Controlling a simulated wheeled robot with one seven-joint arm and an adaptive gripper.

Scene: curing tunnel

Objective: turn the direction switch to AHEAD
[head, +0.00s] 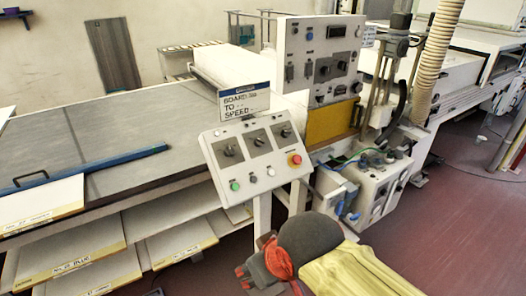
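A tilted white control panel (260,165) stands in the middle of the head view. It carries three dark rotary switches in a row: left (229,151), middle (258,142) and right (286,132). Their labels are too small to read, so I cannot tell which one is the direction switch or where it points. My gripper (246,278) is below the panel, near the bottom edge, apart from the switches. Its fingers are small, dark and partly cut off by the frame, so I cannot tell whether they are open or shut.
A "BOARD TO SPEED" sign (245,103) stands behind the panel. A taller instrument panel (320,60) rises behind right. A long table (120,115) fills the left; red floor (450,230) is open at right.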

